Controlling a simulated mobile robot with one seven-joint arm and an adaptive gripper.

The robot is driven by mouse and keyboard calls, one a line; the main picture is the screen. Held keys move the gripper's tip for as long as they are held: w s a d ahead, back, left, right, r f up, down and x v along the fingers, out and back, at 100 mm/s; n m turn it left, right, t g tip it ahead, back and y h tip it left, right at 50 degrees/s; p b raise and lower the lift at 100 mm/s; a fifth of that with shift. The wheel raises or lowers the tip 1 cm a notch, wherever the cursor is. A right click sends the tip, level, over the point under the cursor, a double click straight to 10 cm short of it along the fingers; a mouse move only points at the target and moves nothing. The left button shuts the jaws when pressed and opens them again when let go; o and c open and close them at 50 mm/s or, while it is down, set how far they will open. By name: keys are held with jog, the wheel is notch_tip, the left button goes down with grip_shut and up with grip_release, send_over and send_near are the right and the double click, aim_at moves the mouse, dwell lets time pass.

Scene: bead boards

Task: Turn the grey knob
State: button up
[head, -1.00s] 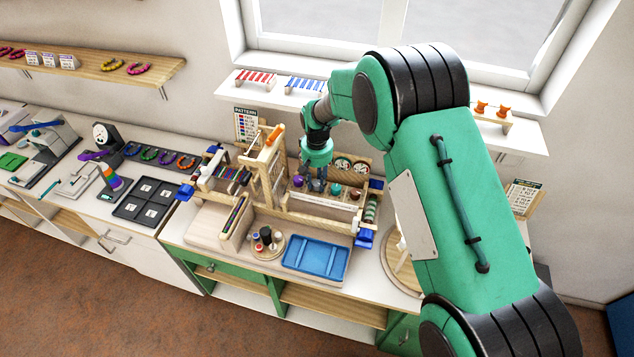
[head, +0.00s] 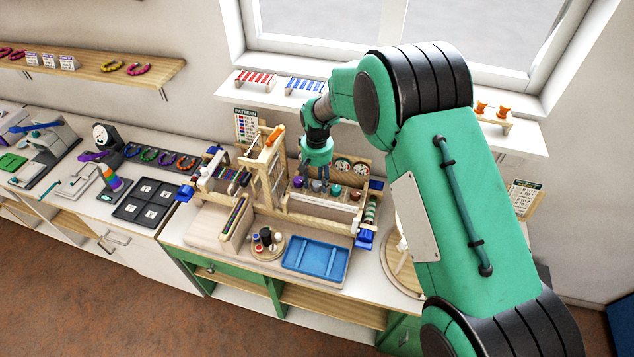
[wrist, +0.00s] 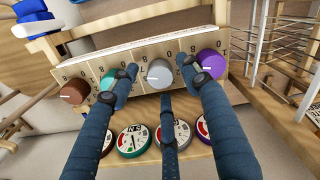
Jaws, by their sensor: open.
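The grey knob (wrist: 160,73) sits on the wooden panel in the wrist view, between the teal knob and the purple knob (wrist: 208,63). My gripper (wrist: 159,84) is open, its fingers spread around the grey knob, one on each side and one below it in the picture. I cannot tell whether any finger touches it. The teal knob (wrist: 109,79) is partly covered by the left finger. The brown knob (wrist: 74,92) is further left. In the head view my gripper (head: 316,183) hangs over the knob row, and its fingers largely hide the grey knob.
Several round dials (wrist: 134,140) lie along the panel beside the knobs, partly behind my fingers. A wooden frame (head: 268,168) stands left of my gripper. A blue tray (head: 316,257) lies in front. Wooden rods and posts (wrist: 284,60) rise at the right in the wrist view.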

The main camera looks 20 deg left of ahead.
aim_at(317, 183)
notch_tip(317, 183, up, 11)
dwell(0.5)
dwell(0.3)
jog(key=shift+r, duration=0.1)
jog(key=s+d+r+m+t+b, duration=0.1)
jog(key=s+d+r+b, duration=0.1)
jog(key=s+d+r, duration=0.5)
jog(key=s+d+r+m+t+b, duration=0.1)
jog(key=d+r+b, duration=0.1)
jog(key=d+r, duration=0.6)
jog(key=s+d+r+m+t+b, duration=0.15)
jog(key=s+d+r, duration=0.25)
jog(key=d, duration=0.7)
jog(key=s+d+f+b, duration=0.1)
jog(key=s+d+b, duration=0.1)
jog(key=s+d, duration=0.3)
jog(key=s+d+f+m+t+b, duration=0.1)
jog(key=s+d, duration=0.4)
jog(key=s, duration=0.6)
jog(key=s+d+f+m+t+b, duration=0.1)
jog(key=s+d+b, duration=0.2)
jog(key=s+d, duration=0.3)
jog(key=s, duration=0.3)
